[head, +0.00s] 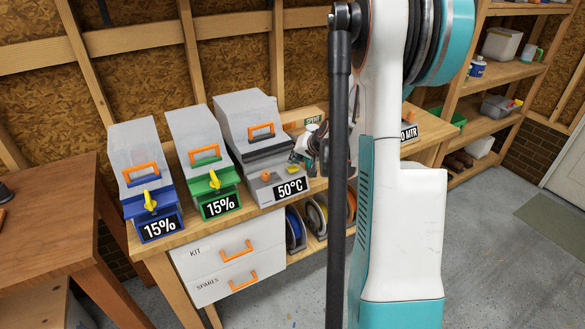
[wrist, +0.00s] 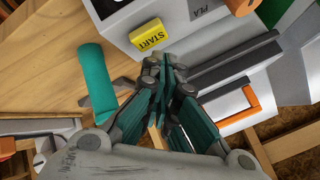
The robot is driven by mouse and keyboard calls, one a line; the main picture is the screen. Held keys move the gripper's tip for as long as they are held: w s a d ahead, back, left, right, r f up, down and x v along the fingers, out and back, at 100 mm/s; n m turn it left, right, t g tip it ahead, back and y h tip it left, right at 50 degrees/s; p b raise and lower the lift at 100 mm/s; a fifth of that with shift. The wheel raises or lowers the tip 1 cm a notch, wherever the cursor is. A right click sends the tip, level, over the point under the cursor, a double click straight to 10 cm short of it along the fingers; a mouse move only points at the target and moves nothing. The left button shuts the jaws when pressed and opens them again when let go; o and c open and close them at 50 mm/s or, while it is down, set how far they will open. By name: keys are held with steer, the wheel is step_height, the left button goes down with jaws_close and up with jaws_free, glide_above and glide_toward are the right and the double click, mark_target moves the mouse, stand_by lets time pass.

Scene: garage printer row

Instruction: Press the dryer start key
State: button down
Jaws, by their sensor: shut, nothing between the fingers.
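The dryer (head: 250,136) is the grey box with the 50°C display, an orange lid handle and an orange knob, on the bench. In the wrist view, its yellow key marked START (wrist: 148,34) sits on the grey front (wrist: 190,32), near the PLA lettering. My gripper (wrist: 165,66) is shut and empty, its fingertips just below the key in the picture. A small gap shows between them there; I cannot tell the depth. In the head view, my gripper (head: 303,148) is at the dryer's right side, small and partly hidden by my arm.
Blue (head: 140,152) and green (head: 200,143) boxes, each reading 15%, stand left of the dryer. A white drawer unit (head: 220,258) and spools (head: 296,228) are below. A teal rounded object (wrist: 96,72) lies near my gripper. Floor at right is clear.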

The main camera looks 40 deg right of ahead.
mark_target(295, 167)
steer(key=shift+r+p, duration=1.65)
steer(key=shift+r, duration=0.9)
